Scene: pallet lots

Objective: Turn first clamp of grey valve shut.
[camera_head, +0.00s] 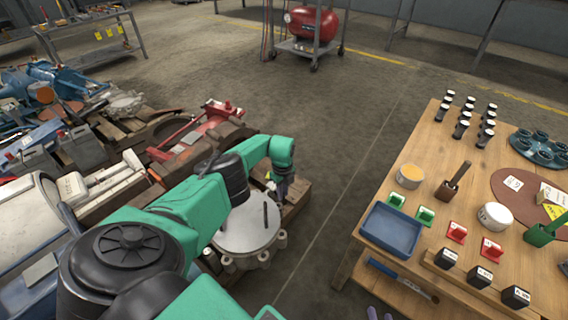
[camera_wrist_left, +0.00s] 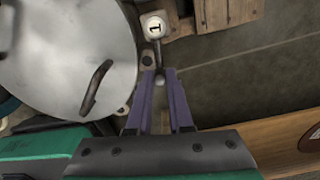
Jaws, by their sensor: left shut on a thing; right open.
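The grey valve (camera_head: 245,228) is a round pale metal disc with lugs around its rim, at the edge of the pallet in the head view. It fills the upper left of the left wrist view (camera_wrist_left: 50,45), with a dark bar handle (camera_wrist_left: 96,87) on top. The first clamp is a thin dark lever with a white knob marked 1 (camera_wrist_left: 155,27), beside the disc's rim. My left gripper (camera_wrist_left: 163,76) is shut on the lever below the knob; my arm partly hides this in the head view. My right gripper (camera_head: 380,313) shows only its purple fingertips, open and empty, at the bottom edge.
A wooden table (camera_head: 408,240) with a blue tray (camera_head: 391,231), cups and labelled blocks stands at right. Pallets with a red clamp-like tool (camera_head: 205,125) and other machine parts lie at left. Bare floor separates the valve from the table. A red tank (camera_head: 312,24) stands behind.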

